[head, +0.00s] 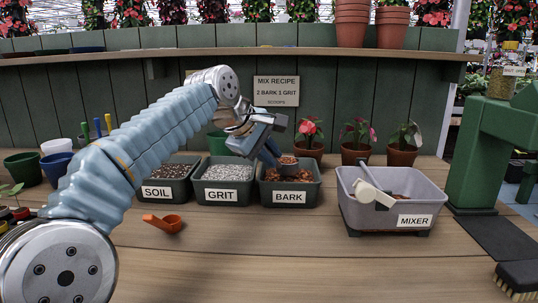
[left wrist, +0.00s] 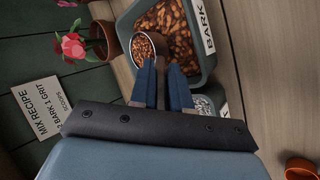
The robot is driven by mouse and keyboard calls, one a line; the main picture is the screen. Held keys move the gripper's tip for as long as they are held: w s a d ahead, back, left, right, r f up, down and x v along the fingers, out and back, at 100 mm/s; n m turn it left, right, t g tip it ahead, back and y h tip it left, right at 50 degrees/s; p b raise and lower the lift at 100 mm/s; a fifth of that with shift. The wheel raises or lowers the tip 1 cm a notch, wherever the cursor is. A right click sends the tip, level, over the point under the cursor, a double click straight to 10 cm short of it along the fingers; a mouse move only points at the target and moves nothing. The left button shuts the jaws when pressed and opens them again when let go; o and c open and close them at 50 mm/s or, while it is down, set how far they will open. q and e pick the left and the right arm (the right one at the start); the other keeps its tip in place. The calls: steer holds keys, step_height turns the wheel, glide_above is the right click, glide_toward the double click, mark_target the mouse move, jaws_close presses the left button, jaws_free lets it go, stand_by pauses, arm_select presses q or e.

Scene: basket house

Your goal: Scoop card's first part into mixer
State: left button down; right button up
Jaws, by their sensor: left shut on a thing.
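The recipe card (head: 276,91) on the back wall reads 2 bark, 1 grit, scoops. My left gripper (head: 272,154) is shut on a grey scoop (head: 287,169) over the bark bin (head: 290,197). In the left wrist view the scoop (left wrist: 135,47) holds brown bark chips and sits at the edge of the bark bin (left wrist: 207,70), just beyond the fingertips (left wrist: 163,68). Whether it touches the bark is unclear. The grey mixer tub (head: 429,200) stands to the right, with a pale paddle-like part (head: 374,194) across it and some brown material inside. My right gripper is not in view.
The grit bin (head: 220,195) and soil bin (head: 164,192) stand left of the bark bin. Potted plants (head: 355,154) stand behind the bark bin and mixer. A brush (head: 517,279) lies front right. The front middle of the table is clear.

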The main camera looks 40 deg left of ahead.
arm_select(q)
steer(key=shift+w+r, duration=0.2)
steer(key=shift+r, duration=3.6)
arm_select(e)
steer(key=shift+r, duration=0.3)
arm_select(q)
steer(key=shift+d, duration=0.1)
